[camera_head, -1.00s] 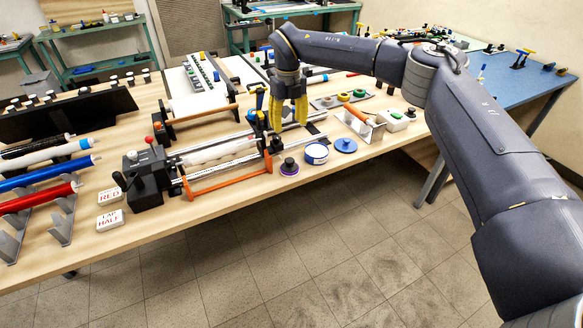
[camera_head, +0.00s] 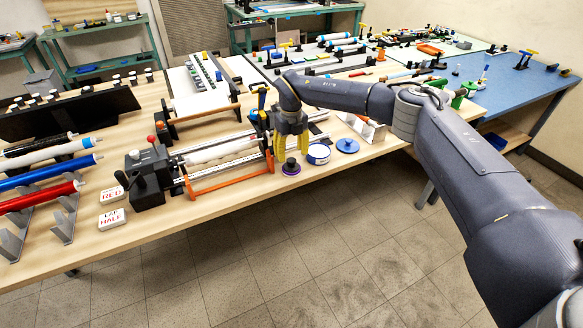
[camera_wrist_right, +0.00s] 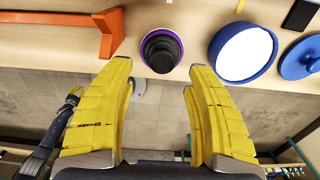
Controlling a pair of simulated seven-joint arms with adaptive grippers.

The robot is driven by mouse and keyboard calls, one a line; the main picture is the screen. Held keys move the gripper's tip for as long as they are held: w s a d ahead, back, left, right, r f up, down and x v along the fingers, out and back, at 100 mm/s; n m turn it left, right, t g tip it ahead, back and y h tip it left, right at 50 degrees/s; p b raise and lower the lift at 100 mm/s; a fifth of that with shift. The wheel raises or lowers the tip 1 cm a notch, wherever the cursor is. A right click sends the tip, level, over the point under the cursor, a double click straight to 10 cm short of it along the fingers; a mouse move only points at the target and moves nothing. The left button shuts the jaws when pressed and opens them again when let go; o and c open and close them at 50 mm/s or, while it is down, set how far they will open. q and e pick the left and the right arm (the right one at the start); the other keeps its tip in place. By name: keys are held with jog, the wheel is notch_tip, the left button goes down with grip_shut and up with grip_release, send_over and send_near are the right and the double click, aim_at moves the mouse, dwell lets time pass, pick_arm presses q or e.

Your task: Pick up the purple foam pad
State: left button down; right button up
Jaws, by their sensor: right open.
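The purple foam pad (camera_head: 291,173) is a round disc with a black knob-like grip (camera_head: 291,163) on top. It sits near the front edge of the wooden table. In the right wrist view the pad (camera_wrist_right: 146,44) shows as a purple rim around the black grip (camera_wrist_right: 161,52). My right gripper (camera_head: 291,156) is open, with yellow fingers just above and around the pad in the head view. In the right wrist view the gripper (camera_wrist_right: 160,65) has its fingers apart and empty, with the pad ahead between the fingertip lines.
A white-topped blue round container (camera_head: 318,153) and a blue lid (camera_head: 347,146) lie right of the pad. An orange bar frame (camera_head: 230,180) stands to its left. The table's front edge is close to the pad, with open floor beyond.

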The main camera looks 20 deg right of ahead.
aim_at(292, 161)
jog(key=shift+d+f, duration=0.15)
jog(key=shift+f, duration=2.4)
jog(key=shift+c, duration=0.5)
grip_shut()
